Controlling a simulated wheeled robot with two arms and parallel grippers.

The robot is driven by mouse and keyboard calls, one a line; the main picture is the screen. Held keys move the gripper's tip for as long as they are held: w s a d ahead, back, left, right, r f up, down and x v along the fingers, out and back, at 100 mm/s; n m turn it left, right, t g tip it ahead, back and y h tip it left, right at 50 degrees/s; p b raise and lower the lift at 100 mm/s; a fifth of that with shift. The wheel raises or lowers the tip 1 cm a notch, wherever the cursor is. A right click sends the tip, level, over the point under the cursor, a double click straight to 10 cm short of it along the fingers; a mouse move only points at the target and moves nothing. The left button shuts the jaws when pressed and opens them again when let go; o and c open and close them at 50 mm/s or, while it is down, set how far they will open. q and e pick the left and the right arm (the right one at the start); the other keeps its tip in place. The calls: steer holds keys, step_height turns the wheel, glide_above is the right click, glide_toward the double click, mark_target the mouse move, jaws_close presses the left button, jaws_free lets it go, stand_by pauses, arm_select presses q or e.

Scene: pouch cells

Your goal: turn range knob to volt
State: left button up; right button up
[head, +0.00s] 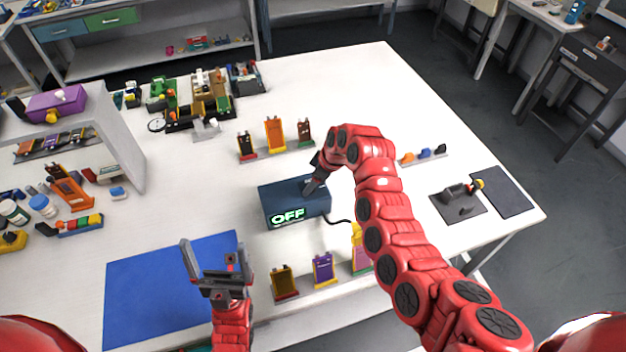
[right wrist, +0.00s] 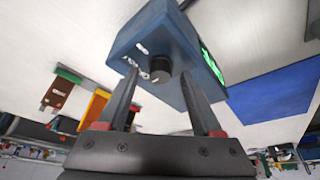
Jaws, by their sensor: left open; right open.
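The meter is a dark blue box (head: 285,208) near the middle of the white table, and its front display reads "OFF" in green. In the right wrist view the box (right wrist: 150,35) shows a dark round range knob (right wrist: 160,66) with small white markings beside it. My right gripper (head: 311,187) is at the top of the box; in the right wrist view its open fingers (right wrist: 160,90) stand on both sides of the knob. Whether they touch it I cannot tell. My left gripper (head: 215,265) is open and empty above the blue mat (head: 135,300).
Pouch cells in stands sit behind the box, including an orange one (head: 274,133), and in front, including a purple one (head: 323,268). A black cable (head: 341,220) leaves the box's right side. A white shelf (head: 120,150) stands at left.

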steer(key=shift+f, duration=0.2)
jaws_close()
stand_by(0.3)
